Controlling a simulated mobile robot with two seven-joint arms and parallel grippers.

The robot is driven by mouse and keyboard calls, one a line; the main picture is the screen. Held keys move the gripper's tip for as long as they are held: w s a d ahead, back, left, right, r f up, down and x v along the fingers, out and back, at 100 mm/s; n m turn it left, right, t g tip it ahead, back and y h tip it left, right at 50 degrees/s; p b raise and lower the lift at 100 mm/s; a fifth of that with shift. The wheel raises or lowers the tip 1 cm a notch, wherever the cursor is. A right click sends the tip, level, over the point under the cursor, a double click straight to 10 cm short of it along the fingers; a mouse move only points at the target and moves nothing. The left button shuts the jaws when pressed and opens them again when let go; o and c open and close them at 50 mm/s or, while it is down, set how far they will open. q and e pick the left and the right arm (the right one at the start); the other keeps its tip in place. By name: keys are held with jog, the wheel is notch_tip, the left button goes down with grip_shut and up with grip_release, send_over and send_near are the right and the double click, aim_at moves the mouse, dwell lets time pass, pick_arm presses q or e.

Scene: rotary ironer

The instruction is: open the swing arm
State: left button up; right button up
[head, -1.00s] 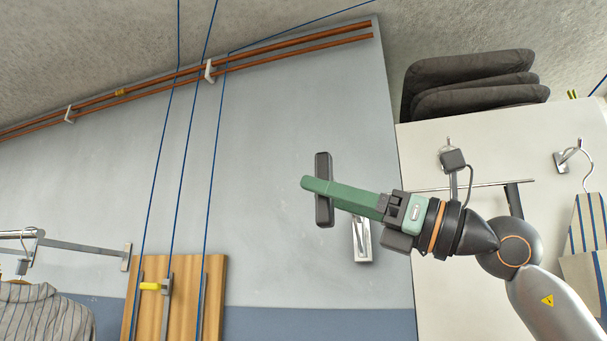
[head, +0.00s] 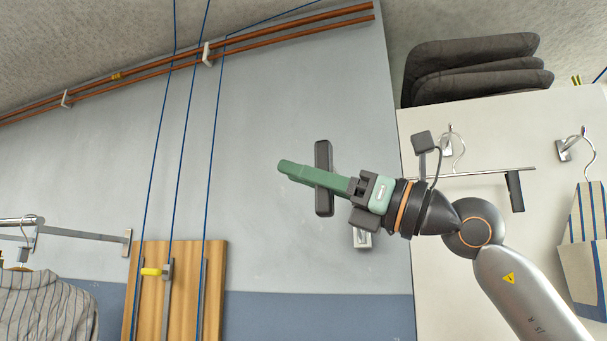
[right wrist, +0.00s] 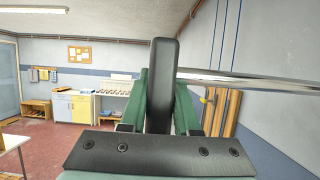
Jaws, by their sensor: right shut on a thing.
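A dark grey upright handle bar (head: 324,152), which I take to be the grip of the swing arm, stands in front of the pale wall in the head view. My right gripper (head: 284,167) has its green fingers across the middle of this bar, with their tips reaching past it to the left. In the right wrist view the bar (right wrist: 161,85) stands upright between the two green fingers, and the gripper is shut on it. My left gripper is not in view.
A silver bracket (head: 362,239) shows just below my right gripper. A thin metal rail (head: 478,172) and hooks are on the right, under stacked dark cushions (head: 475,66). A wooden board (head: 185,290) and striped garment (head: 45,312) are at lower left.

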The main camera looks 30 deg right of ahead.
grip_shut()
dwell(0.8)
